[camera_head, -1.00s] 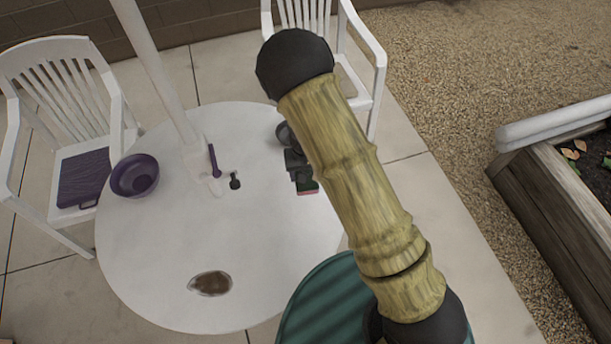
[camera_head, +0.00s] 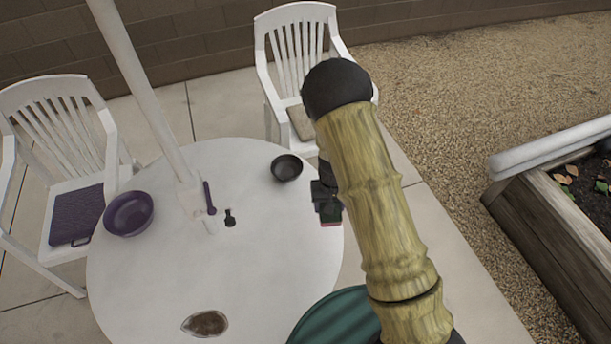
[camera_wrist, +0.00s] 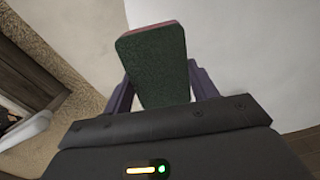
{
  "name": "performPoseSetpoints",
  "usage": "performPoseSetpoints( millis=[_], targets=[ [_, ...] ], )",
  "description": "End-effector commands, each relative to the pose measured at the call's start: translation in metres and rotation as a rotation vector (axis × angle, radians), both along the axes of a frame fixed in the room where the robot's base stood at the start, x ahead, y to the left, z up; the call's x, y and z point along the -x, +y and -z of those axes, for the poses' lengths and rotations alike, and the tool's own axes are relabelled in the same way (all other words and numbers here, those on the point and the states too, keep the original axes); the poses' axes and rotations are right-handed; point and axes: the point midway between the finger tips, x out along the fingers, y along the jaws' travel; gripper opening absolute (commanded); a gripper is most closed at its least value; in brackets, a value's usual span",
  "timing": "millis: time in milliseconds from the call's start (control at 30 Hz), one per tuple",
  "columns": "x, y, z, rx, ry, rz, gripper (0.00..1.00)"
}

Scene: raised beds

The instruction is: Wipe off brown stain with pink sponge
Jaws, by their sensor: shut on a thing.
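The brown stain (camera_head: 205,323) is an oval patch on the near part of the round white table (camera_head: 130,280). My gripper (camera_head: 327,206) is partly hidden behind my arm, over the table's right side. It is shut on the sponge, which shows pink at its edge (camera_head: 331,224). In the wrist view the sponge (camera_wrist: 152,68) has a dark green face and a thin pink edge, between the purple fingers of my gripper (camera_wrist: 160,88). The sponge is well apart from the stain, to its upper right. Whether it touches the table I cannot tell.
A purple bowl (camera_head: 128,214), a dark bowl (camera_head: 286,168), a purple utensil (camera_head: 209,198) and a small black item (camera_head: 230,218) lie on the table. A white pole (camera_head: 140,85) rises from it. White chairs (camera_head: 62,130) stand behind; a green round object (camera_head: 335,318) is at the near right.

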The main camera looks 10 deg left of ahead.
Motion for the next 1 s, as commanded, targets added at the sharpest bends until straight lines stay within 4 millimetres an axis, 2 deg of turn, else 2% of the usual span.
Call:
performPoseSetpoints(
  millis=[33,200,300,400,567,1000],
  targets=[
    [-0.004,-0.021,0.002,-0.001,0.003,0.033,0.4],
    [-0.01,-0.08,0.008,-0.002,0.002,0.105,0.4],
    [-0.01,-0.109,0.011,-0.005,0.0,0.139,0.4],
    [-0.01,-0.127,0.013,-0.007,-0.003,0.162,0.4],
    [-0.009,-0.137,0.014,-0.009,-0.004,0.172,0.4],
    [-0.009,-0.136,0.014,-0.008,-0.004,0.171,0.4]
  ],
)
